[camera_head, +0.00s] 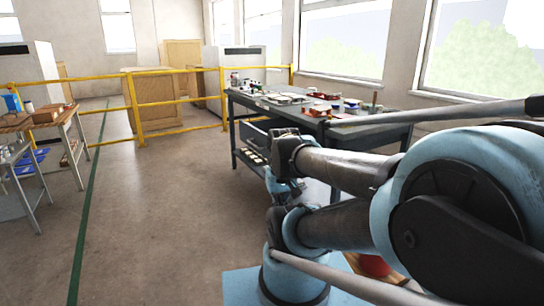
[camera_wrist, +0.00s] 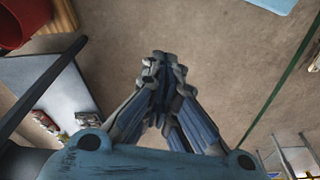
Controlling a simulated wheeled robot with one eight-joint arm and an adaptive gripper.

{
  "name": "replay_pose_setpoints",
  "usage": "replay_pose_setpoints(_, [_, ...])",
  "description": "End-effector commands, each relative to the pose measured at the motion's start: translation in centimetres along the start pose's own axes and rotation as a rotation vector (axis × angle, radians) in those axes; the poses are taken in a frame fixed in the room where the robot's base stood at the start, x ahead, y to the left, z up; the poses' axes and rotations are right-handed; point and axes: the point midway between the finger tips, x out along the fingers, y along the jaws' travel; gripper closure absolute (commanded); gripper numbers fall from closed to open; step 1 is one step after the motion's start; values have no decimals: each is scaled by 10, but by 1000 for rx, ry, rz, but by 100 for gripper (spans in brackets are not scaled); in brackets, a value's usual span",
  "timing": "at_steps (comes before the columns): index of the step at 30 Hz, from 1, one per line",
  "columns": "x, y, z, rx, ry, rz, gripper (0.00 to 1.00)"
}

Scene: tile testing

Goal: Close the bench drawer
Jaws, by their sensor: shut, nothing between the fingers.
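The bench (camera_head: 330,118) is a long dark table along the window wall in the head view, with many small items on its top. Under its top, a dark grey drawer (camera_head: 254,133) shows and seems to stick out toward the aisle; my arm hides part of that side. My gripper (camera_head: 290,190) is in front of the bench, low and near its aisle side, partly behind my arm. In the wrist view my gripper (camera_wrist: 163,60) has its fingers together, with nothing between them and bare floor beyond. I cannot make out the drawer for certain there.
Yellow railings (camera_head: 180,103) stand behind the bench. A work table (camera_head: 40,124) is at the left. Open floor (camera_head: 150,210) lies between. In the wrist view, a grey surface with small items (camera_wrist: 45,122) and a red container (camera_wrist: 24,22) are at the left.

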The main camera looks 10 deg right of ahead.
Motion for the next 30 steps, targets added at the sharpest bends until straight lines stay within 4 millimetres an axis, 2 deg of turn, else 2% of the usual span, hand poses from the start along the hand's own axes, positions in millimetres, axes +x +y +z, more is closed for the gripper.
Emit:
replay_pose_setpoints(5, [-8, 0, 5, -15, 10, 3, 100])
replay_pose_setpoints(11, [-27, 7, -23, -161, -3, 29, 100])
replay_pose_setpoints(21, [-64, 15, -108, -600, -58, 96, 100])
replay_pose_setpoints(30, [-78, 18, -193, -984, -130, 143, 100])
